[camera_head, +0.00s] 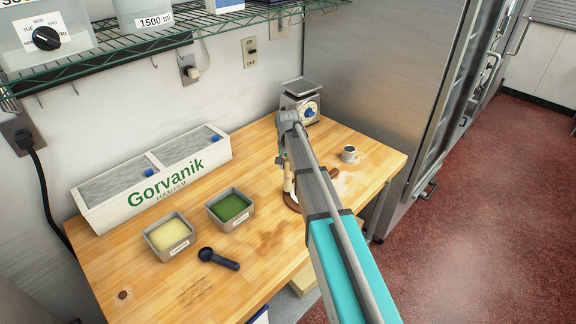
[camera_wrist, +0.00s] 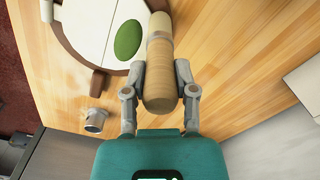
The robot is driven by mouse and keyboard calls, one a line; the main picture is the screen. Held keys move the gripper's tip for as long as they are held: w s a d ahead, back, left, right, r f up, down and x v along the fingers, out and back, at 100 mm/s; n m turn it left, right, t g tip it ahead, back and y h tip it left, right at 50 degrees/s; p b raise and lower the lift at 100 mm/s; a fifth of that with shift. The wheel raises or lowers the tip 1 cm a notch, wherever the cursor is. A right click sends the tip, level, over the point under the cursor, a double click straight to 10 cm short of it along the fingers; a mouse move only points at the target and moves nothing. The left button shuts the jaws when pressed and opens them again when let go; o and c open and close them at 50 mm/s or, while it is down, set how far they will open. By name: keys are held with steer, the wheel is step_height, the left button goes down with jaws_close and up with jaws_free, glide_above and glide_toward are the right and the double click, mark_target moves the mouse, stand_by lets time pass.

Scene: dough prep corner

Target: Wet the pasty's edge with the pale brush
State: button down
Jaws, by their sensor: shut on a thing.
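My gripper (camera_wrist: 160,73) is shut on a thick tan, brush-like cylinder with a paler band, which I take as the pale brush (camera_wrist: 158,94). Its far end reaches over the edge of a round white board (camera_wrist: 84,20) with a brown rim. A smooth green oval, perhaps the pasty (camera_wrist: 128,39), lies on this board, just left of the brush. I cannot tell whether they touch. In the head view, the pale brush (camera_head: 288,180) shows beside my arm, which hides most of the board (camera_head: 291,200) and all of the green oval.
A small metal cup (camera_head: 349,153) stands right of my arm; it also shows in the wrist view (camera_wrist: 95,121). A scale (camera_head: 300,101) stands at the back. Tubs of yellow (camera_head: 168,237) and green (camera_head: 230,209) filling and a dark scoop (camera_head: 218,258) are at left. Front-middle wood is clear.

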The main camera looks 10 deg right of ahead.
steer(key=shift+d, duration=0.1)
steer(key=shift+w+d, duration=0.75)
steer(key=shift+d, duration=0.2)
steer(key=shift+r, duration=0.1)
steer(key=shift+r+p, duration=0.55)
steer(key=shift+p, duration=0.1)
steer(key=shift+r, duration=0.1)
step_height(320, 180, up, 7)
steer(key=p, duration=0.7)
stand_by(0.5)
